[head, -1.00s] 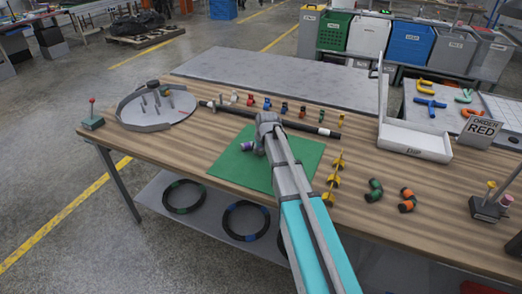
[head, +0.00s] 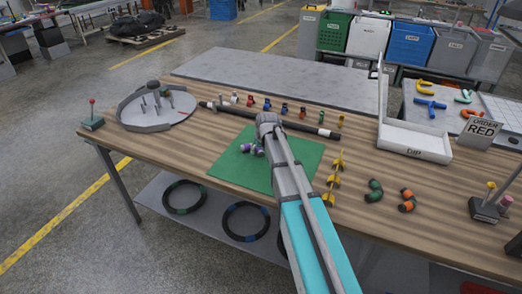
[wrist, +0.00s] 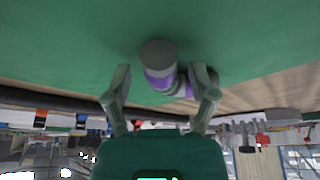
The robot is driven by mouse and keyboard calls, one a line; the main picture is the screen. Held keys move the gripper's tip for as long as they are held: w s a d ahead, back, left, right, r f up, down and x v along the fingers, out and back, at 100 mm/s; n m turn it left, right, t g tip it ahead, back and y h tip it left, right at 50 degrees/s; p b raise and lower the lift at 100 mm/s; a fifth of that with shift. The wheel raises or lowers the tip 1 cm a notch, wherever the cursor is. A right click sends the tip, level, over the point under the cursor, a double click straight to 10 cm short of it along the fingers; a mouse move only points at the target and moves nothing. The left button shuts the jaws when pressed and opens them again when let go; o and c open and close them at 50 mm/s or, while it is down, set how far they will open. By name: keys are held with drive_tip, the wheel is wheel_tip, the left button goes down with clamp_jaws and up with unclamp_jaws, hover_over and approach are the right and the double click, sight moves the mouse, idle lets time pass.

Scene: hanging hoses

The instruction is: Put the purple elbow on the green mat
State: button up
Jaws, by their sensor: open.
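The purple elbow (head: 246,147), with grey ends, lies on the green mat (head: 222,167), left of my gripper's end in the head view. In the wrist view the elbow (wrist: 160,72) rests on the mat (wrist: 60,45), its grey end between and just beyond my fingertips, with another purple part reaching right behind the right finger. My gripper (wrist: 161,82) is open, its fingers apart on both sides of the elbow. Whether a finger touches it I cannot tell. In the head view my arm hides part of the mat.
A yellow rack (head: 335,180) stands at the mat's right edge. Green elbows (head: 374,190) and orange elbows (head: 407,201) lie further right. A dark rod (head: 290,124) lies behind the mat. A grey round tray (head: 150,123) is at left. The mat's left part is clear.

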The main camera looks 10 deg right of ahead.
drive_tip(key=p+v, duration=1)
drive_tip(key=v, duration=0.1)
drive_tip(key=shift+r+p, duration=0.35)
drive_tip(key=shift+r, duration=0.05)
drive_tip(key=shift+s, duration=0.15)
idle(0.6)
drive_tip(key=s+a+f+m+g, duration=0.1)
drive_tip(key=s+g, duration=0.3)
drive_tip(key=s, duration=1.9)
drive_tip(key=shift+s+a+f+m+h, duration=0.2)
drive_tip(key=shift+s+a+m+h, duration=0.1)
drive_tip(key=shift+a+m, duration=0.15)
idle(1.7)
